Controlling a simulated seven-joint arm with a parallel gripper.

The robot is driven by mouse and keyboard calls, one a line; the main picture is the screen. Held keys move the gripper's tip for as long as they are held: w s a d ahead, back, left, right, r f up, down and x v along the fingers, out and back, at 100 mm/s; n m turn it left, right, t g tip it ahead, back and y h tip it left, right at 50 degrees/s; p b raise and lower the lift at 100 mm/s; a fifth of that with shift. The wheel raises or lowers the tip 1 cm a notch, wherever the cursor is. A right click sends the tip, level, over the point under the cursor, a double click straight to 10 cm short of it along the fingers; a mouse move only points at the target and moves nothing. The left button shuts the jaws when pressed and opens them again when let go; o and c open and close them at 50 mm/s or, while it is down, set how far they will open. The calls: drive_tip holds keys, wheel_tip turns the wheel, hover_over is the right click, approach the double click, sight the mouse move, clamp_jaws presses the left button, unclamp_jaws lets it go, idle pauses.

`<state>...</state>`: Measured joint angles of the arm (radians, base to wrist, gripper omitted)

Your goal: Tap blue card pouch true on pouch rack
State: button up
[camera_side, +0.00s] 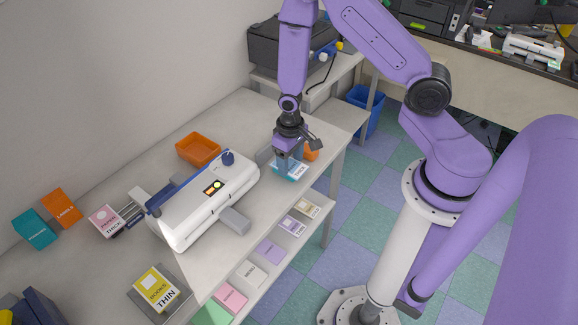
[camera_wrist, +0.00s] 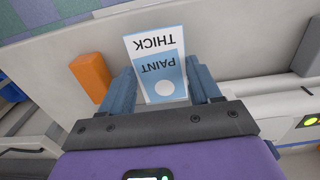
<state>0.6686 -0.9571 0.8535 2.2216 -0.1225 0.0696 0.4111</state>
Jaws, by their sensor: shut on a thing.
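The blue card pouch (camera_wrist: 157,65) reads PAINT and THICK, with a white circle and a white end. In the wrist view it lies between the two fingers of my gripper (camera_wrist: 164,82), which is shut on it. In the side view my gripper (camera_side: 288,163) points down at the right end of the table, and the pouch (camera_side: 292,174) shows at the fingertips. Whether the pouch touches the surface under it I cannot tell. A sloping shelf (camera_side: 314,226) along the table's front holds several card pouches; I cannot tell whether this is the pouch rack.
An orange block (camera_wrist: 90,76) and a grey block (camera_wrist: 308,52) stand on either side of my gripper. A white laminator (camera_side: 207,200) is to the left, with an orange tray (camera_side: 198,149) behind. A yellow pouch (camera_side: 156,288) lies on a grey block at the front left.

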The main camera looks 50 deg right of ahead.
idle(0.4)
drive_tip(key=w, duration=0.3)
drive_tip(key=shift+w, duration=0.25)
drive_tip(key=shift+s, duration=1.55)
drive_tip(key=shift+w, duration=0.3)
